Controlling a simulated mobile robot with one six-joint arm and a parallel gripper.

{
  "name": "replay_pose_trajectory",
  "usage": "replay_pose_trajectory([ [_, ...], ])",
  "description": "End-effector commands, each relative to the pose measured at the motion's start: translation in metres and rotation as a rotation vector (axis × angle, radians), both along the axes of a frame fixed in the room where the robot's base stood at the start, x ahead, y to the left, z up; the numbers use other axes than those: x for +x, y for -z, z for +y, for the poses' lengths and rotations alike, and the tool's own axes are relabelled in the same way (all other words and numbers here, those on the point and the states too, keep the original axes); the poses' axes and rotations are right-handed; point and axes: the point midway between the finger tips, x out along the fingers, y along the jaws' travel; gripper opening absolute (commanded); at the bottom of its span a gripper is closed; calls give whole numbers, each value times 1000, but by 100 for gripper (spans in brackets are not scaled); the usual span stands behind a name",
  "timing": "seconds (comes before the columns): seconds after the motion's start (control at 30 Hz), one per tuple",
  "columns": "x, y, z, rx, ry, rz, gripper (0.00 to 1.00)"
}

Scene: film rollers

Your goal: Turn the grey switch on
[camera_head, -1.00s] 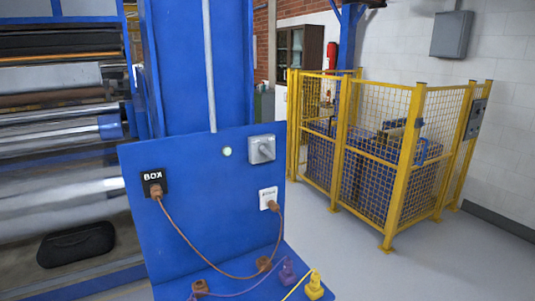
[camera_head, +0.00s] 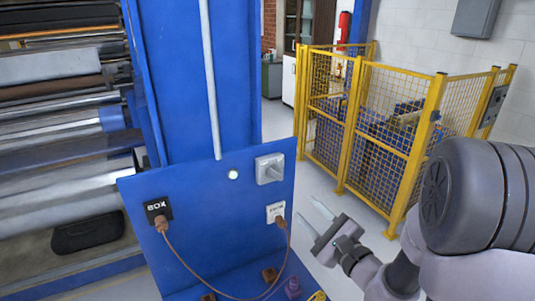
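The grey switch (camera_head: 270,168) is a square box with a rotary knob at the upper right of the blue panel (camera_head: 205,235). Its exact knob position is too small to tell. A small round pale lamp (camera_head: 233,174) sits to its left. My gripper (camera_head: 306,208) is in front and to the lower right of the switch, apart from it. Its two thin fingers are spread open with nothing between them, pointing up and left.
A brown cable (camera_head: 195,278) runs from the black BOX socket (camera_head: 157,209) to the white socket (camera_head: 276,213) below the switch. More plugs, including a purple one (camera_head: 293,287), lie on the panel's lower ledge. A yellow mesh fence (camera_head: 385,130) stands behind my arm.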

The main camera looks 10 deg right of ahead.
Motion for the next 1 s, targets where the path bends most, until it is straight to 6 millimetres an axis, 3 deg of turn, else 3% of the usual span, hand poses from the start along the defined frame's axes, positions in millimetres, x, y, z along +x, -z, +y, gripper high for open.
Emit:
replay_pose_trajectory([
  [0.17, 28, 1, 5, 2, 14, -2, 38],
  [0.4, 99, 1, 29, 0, 11, -2, 38],
  [0.6, 145, 2, 44, 0, 11, -1, 38],
  [0.8, 164, 2, 50, 1, 13, -1, 38],
  [1.0, 166, 2, 50, 1, 13, 0, 38],
])
